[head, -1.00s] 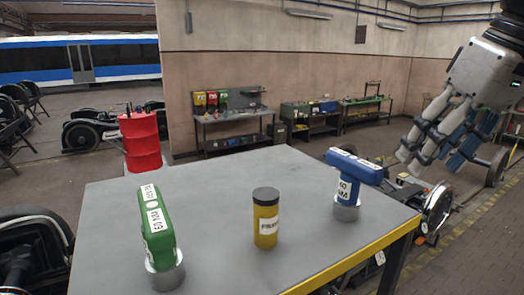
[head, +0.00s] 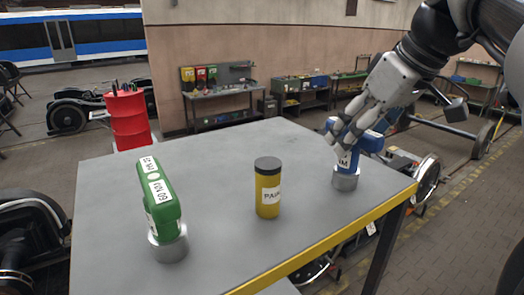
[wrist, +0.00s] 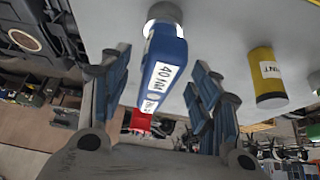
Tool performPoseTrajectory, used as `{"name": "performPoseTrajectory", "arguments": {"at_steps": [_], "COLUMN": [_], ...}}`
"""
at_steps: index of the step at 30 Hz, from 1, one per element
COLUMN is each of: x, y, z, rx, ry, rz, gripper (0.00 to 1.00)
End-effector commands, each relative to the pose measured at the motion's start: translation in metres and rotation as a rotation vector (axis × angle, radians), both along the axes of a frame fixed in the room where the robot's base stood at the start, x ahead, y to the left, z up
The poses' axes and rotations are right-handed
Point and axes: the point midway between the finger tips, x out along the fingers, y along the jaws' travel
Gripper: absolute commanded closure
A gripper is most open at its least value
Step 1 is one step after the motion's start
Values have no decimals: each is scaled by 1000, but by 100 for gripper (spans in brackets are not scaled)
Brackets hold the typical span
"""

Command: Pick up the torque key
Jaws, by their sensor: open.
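A blue torque key (head: 369,142) with a white label stands upright in a grey round base near the right end of the table. In the wrist view the blue key (wrist: 160,62) reads "40 NM". A green torque key (head: 162,205), labelled "60 NM", stands in a similar base at the front left. My gripper (head: 345,138) is open at the blue key and partly covers it in the head view. In the wrist view its fingers lie on both sides of the blue key, with gaps visible; I cannot tell whether either touches.
A yellow can with a dark lid (head: 268,190), labelled as paint, stands on the grey table (head: 215,170) between the two keys. The table has a yellow front edge (head: 330,240). A red drum (head: 130,120) stands behind the table. The table's back middle is clear.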

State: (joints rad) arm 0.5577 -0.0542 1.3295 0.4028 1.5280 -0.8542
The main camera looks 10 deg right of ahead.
Motion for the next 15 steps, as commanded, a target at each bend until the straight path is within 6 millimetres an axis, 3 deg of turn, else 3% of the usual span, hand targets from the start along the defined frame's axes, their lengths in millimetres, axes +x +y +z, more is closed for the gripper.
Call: {"name": "performPoseTrajectory", "arguments": {"at_steps": [9,15], "x": [26,30], "y": [5,6], "z": [-35,-42], "rx": [2,0], "ry": [3,1], "rz": [1,0], "gripper": [43,43]}}
